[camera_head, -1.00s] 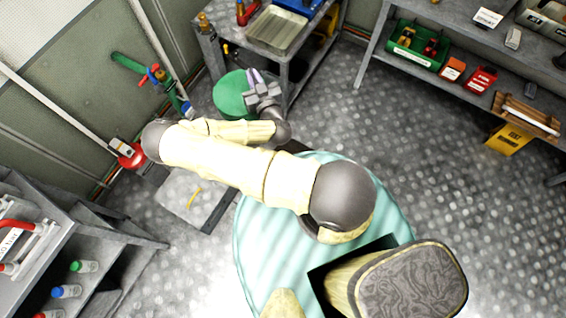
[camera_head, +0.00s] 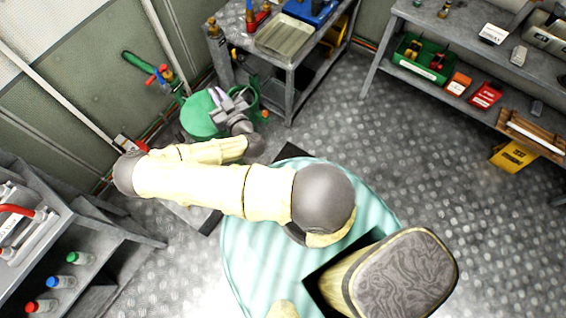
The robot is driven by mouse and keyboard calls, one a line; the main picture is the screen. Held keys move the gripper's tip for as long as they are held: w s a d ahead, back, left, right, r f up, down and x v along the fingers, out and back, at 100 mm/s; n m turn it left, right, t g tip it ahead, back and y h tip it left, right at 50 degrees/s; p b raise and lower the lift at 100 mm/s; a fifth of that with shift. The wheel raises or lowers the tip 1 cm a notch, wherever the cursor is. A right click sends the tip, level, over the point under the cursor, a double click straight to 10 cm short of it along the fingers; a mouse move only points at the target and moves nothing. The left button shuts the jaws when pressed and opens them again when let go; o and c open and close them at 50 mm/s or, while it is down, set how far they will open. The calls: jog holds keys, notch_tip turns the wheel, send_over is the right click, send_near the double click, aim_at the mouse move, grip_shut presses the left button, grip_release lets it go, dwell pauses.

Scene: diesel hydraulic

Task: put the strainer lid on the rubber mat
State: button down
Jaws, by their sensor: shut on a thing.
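The strainer lid is a round green disc (camera_head: 203,114) in the head view, left of the lower end of the metal trolley. My gripper (camera_head: 228,103) is shut on the lid at its right side and holds it up above the floor. The fingertips are small and partly hidden, so the exact grip is unclear. A dark flat piece on the floor, possibly the rubber mat (camera_head: 292,152), shows only in part behind my arm and base.
A green round vessel (camera_head: 254,98) stands beside the gripper, near the trolley (camera_head: 292,66). A pipe with red and blue valve handles (camera_head: 160,76) is at the left wall. Shelves stand at the right (camera_head: 470,62) and lower left (camera_head: 80,235). The floor (camera_head: 400,165) at centre right is clear.

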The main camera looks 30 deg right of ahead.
jog(key=shift+a+r, duration=0.15)
jog(key=shift+a, duration=0.15)
jog(key=shift+d+f+b, duration=0.1)
jog(key=shift+f+b, duration=0.3)
jog(key=s+d+f+m+g+h+b, duration=0.1)
jog(key=d+f+m+g+h+b, duration=0.2)
jog(key=d+f+b, duration=0.7)
jog(key=d+f+m+g+h+b, duration=0.4)
jog(key=d+f+m+h+b, duration=0.2)
jog(key=f+b, duration=2.9)
jog(key=s+d+f+m+g+h+b, duration=0.1)
jog(key=d+f+m+g+h+b, duration=0.3)
jog(key=d+f+b, duration=1)
notch_tip(320, 180, down, 21)
jog(key=h+b, duration=0.3)
jog(key=b, duration=0.6)
jog(key=shift+s+d+m+h, duration=0.3)
jog(key=shift+s+d+m, duration=0.05)
jog(key=shift+d+m, duration=0.05)
notch_tip(320, 180, down, 6)
jog(key=b, duration=0.4)
jog(key=shift+f, duration=0.15)
jog(key=shift+f, duration=0.1)
